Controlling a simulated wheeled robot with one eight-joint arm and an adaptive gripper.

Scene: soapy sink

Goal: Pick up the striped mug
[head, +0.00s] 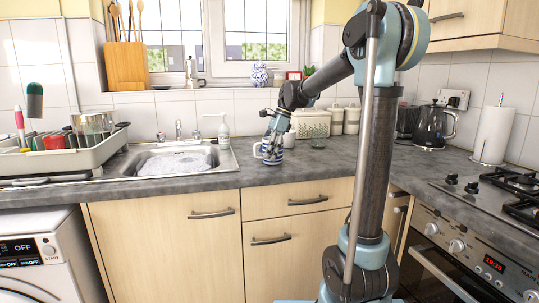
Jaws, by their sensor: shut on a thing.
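The striped mug (272,155), blue and white with its handle at the left, is on or just above the grey worktop, right of the sink. My gripper (274,143) comes down from above and is shut on it. The fingers cover the mug's upper part. I cannot tell whether the mug's base touches the worktop.
A small greenish bowl (318,143), a bread bin (311,124) and canisters (352,120) stand to the right. The worktop (318,168) in front is clear.

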